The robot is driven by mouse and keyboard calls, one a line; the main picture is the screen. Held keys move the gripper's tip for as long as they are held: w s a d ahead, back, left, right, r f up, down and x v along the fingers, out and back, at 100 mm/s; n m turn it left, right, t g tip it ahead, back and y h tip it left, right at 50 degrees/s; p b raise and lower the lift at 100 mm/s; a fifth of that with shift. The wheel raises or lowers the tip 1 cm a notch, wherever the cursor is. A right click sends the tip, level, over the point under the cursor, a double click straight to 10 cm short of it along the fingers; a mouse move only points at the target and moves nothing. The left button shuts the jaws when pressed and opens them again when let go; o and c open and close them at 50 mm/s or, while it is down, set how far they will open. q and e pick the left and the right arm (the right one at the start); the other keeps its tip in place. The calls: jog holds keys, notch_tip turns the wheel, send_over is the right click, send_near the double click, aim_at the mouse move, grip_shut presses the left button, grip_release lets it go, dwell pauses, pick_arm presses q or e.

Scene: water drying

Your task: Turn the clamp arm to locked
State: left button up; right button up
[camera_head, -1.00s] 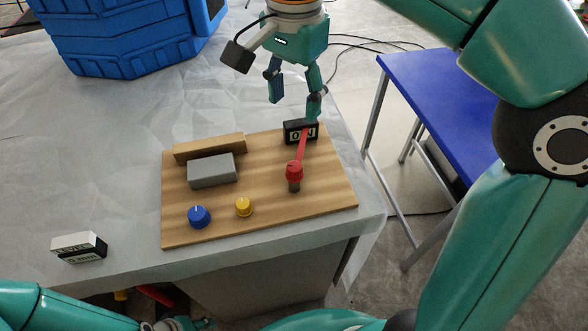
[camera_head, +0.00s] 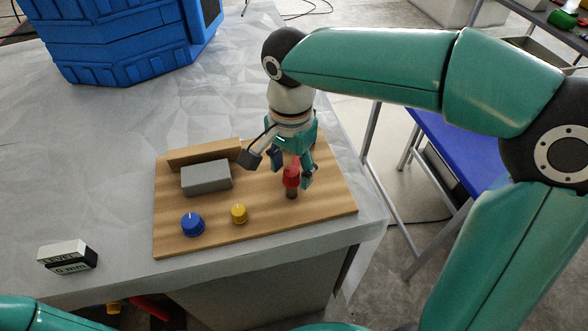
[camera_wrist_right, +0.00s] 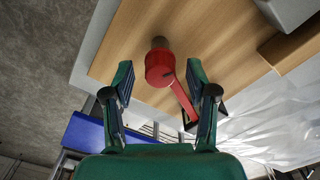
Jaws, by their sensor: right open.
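The red clamp (camera_head: 291,177) stands on a short dark post near the right side of the wooden board (camera_head: 270,225). My right gripper (camera_head: 292,173) is open, low over the board, with its fingers around the clamp. In the right wrist view the clamp's round red head (camera_wrist_right: 158,68) shows between the two open fingers (camera_wrist_right: 160,78). Its red arm (camera_wrist_right: 182,100) runs from the head toward the right-hand finger; I cannot tell whether they touch. In the head view my gripper hides most of the clamp arm and the ON sign behind it. My left gripper is out of view.
The board also carries a grey block (camera_head: 206,177), a wooden rail (camera_head: 204,153), a blue knob (camera_head: 192,224) and a yellow knob (camera_head: 238,213). A label block (camera_head: 67,256) lies left on the table. A blue crate (camera_head: 130,40) stands behind; the table's right edge is close.

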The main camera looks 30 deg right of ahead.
jog(key=shift+f, duration=0.45)
grip_shut()
